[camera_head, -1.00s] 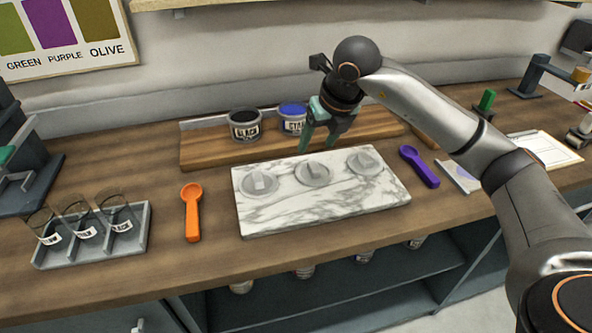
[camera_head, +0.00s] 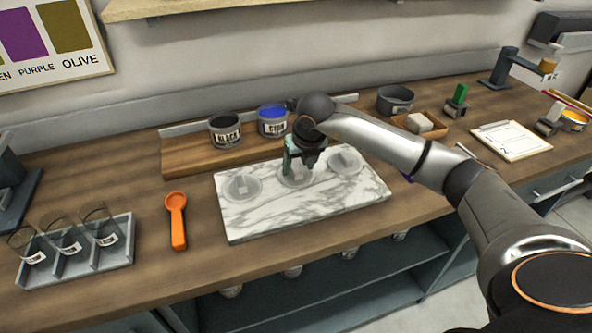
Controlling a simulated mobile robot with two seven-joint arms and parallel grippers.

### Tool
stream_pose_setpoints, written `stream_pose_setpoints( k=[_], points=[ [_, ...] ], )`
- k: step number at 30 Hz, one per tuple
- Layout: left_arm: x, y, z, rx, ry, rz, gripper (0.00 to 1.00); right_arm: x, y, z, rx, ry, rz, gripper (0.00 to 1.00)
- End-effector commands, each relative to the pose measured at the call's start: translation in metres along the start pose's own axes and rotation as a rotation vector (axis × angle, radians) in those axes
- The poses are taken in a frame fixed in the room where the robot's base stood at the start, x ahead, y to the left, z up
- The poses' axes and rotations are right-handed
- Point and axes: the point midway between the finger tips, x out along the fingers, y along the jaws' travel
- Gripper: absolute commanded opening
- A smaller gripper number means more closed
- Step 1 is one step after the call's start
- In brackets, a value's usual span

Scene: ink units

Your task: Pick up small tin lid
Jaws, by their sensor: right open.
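Three round grey tin lids with raised tabs lie in a row on the white marble slab: a left lid (camera_head: 242,188), a middle lid (camera_head: 295,179) and a right lid (camera_head: 345,162). They look alike in size, so I cannot tell which is the small one. My right gripper (camera_head: 294,170) is open, pointing down over the middle lid, and partly hides it. I cannot tell whether its fingers touch the lid's tab. The marble slab (camera_head: 270,222) lies flat on the counter. My left gripper is not in view.
An orange scoop (camera_head: 177,222) and a grey rack (camera_head: 80,262) of jars are left. A clipboard (camera_head: 512,140) lies right.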

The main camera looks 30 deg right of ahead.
Motion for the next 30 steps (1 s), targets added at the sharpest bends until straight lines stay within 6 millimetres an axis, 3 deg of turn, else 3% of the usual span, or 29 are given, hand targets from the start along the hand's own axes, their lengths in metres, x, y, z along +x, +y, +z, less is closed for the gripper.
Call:
stream_pose_setpoints(
  k=[4, 11, 27, 30],
  points=[
    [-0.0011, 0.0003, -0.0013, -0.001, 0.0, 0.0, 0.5, 0.0126, 0.0004, 0.0, -0.001, 0.0, 0.0, 0.65],
    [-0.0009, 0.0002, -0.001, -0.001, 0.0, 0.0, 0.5, 0.0137, 0.0004, 0.0001, -0.002, -0.001, 0.0, 0.65],
    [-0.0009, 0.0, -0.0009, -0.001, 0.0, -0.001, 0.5, 0.0132, 0.0003, 0.0003, -0.001, -0.001, 0.0, 0.04],
    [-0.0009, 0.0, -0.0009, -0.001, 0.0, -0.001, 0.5, 0.0132, 0.0003, 0.0003, -0.001, -0.001, 0.0, 0.0]
  ],
)
